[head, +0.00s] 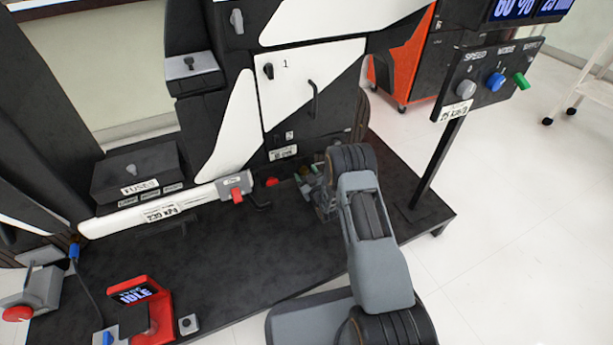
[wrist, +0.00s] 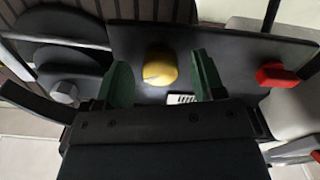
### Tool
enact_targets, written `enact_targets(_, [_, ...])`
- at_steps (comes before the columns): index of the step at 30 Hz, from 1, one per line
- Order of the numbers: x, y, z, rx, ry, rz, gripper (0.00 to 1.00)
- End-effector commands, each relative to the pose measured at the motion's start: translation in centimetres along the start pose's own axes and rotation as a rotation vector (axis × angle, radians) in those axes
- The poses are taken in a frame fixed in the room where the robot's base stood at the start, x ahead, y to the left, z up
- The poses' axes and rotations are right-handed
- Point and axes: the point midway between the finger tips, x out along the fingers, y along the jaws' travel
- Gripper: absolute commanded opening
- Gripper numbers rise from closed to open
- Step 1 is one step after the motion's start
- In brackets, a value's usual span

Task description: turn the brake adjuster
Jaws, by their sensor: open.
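A round yellow knob (wrist: 160,69) sits on a dark plate in the wrist view, with a small white label below it whose text I cannot read. I take it as the brake adjuster, but no readable name confirms this. My gripper (wrist: 163,80) is open, with one green finger on each side of the knob. Gaps show between the knob and both fingers; I cannot tell how deep they reach. In the head view my gripper (head: 312,182) is low beside the chassis, and my arm partly hides the area.
A red knob (wrist: 277,75) is to the right of the yellow one, and a grey hex bolt head (wrist: 63,92) to the left beside dark discs. A control panel on a post (head: 488,78) stands at right.

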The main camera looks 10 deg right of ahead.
Motion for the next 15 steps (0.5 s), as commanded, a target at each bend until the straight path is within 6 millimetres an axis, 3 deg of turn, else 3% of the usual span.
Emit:
enact_targets(5, [0.00, 0.01, -0.03, 0.000, 0.000, 0.000, 0.63])
enact_targets(15, [-0.02, 0.01, -0.01, 0.000, 0.000, 0.000, 0.31])
